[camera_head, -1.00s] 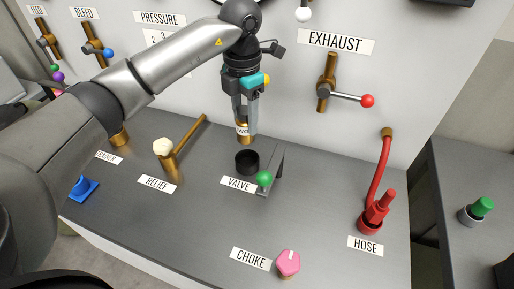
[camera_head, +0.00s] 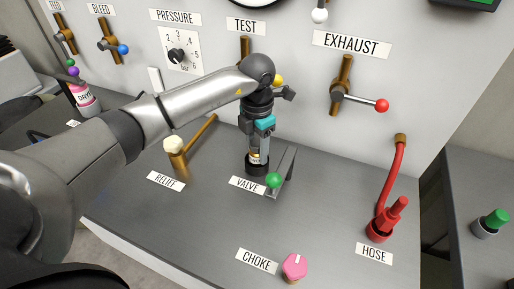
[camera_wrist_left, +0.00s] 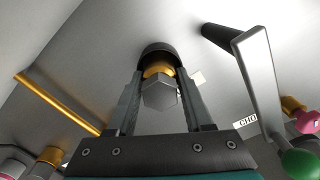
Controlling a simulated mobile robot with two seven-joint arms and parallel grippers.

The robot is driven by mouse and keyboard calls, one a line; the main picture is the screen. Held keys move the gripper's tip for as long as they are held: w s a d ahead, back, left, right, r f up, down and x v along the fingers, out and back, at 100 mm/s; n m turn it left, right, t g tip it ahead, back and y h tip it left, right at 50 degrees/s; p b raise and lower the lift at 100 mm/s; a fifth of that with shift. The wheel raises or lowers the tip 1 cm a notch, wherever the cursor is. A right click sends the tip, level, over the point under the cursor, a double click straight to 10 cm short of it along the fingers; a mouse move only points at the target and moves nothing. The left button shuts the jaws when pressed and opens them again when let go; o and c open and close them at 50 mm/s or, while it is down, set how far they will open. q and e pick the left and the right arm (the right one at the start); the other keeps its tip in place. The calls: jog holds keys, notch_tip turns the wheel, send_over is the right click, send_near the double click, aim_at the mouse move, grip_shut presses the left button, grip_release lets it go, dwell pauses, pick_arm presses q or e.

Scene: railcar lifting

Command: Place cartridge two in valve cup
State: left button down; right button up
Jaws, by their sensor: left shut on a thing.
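My left gripper (camera_head: 258,152) points down over the black valve cup (camera_head: 257,170), behind the VALVE label. It is shut on the cartridge (camera_head: 257,158), a brass piece with a pale label band. The cartridge's lower end is inside the cup's mouth. In the left wrist view the cartridge's grey hex end (camera_wrist_left: 160,94) and brass body sit between the fingers (camera_wrist_left: 160,78), with the dark cup (camera_wrist_left: 158,50) beyond. How deep the cartridge sits is hidden. My right gripper is not in view.
A lever with a green ball (camera_head: 274,180) stands close right of the cup, also in the left wrist view (camera_wrist_left: 300,163). The brass relief lever (camera_head: 178,160) is to the left. The pink choke knob (camera_head: 294,267) and red hose (camera_head: 384,215) stand nearer and right.

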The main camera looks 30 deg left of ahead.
pick_arm(q)
jog(key=shift+f, duration=0.15)
jog(key=shift+c, duration=1.5)
grip_release()
notch_tip(320, 180, up, 12)
jog(key=shift+r, duration=0.2)
